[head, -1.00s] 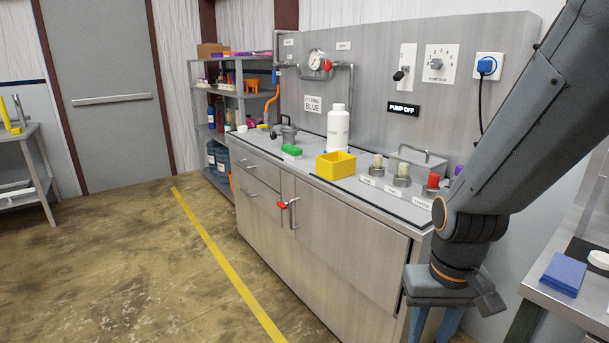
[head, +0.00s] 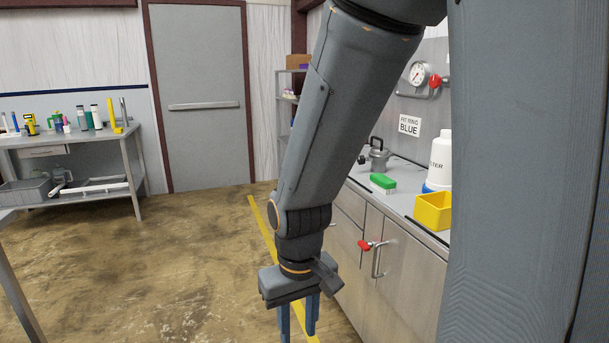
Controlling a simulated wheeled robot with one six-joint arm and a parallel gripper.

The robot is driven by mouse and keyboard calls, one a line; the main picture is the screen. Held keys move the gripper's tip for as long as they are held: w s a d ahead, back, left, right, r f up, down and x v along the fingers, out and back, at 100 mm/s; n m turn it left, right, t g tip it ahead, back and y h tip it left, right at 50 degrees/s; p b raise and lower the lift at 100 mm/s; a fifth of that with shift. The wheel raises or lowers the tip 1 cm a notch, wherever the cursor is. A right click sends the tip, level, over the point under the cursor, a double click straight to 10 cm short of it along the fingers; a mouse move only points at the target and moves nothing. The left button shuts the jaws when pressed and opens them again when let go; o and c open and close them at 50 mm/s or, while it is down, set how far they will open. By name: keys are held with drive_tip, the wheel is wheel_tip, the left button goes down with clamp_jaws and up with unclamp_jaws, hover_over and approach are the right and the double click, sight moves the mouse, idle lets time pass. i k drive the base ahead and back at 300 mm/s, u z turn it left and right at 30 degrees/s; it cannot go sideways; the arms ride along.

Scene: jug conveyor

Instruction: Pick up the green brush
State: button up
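The green brush (head: 383,181) lies on the counter (head: 402,200), with a green top and a pale lower part. It is between a grey metal pot-like fitting and a yellow bin. My gripper (head: 298,325) hangs pointing down in front of the cabinet, left of the brush and lower than the counter top. Its two blue fingers show a gap between them, with nothing seen in it. The fingertips run close to the bottom edge of the picture.
A yellow bin (head: 434,211), a white bottle (head: 439,160) and the metal fitting (head: 376,156) stand near the brush. A red valve handle (head: 366,245) sticks out from the cabinet front. A workbench (head: 70,140) with bottles stands at left. The floor between is clear.

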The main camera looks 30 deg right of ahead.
sight(384, 185)
drive_tip(key=u, duration=0.2)
drive_tip(key=i, duration=1.75)
drive_tip(key=z, duration=0.75)
drive_tip(key=i, duration=1.05)
drive_tip(key=z, duration=1.35)
drive_tip(key=i, duration=0.4)
drive_tip(key=z, duration=0.25)
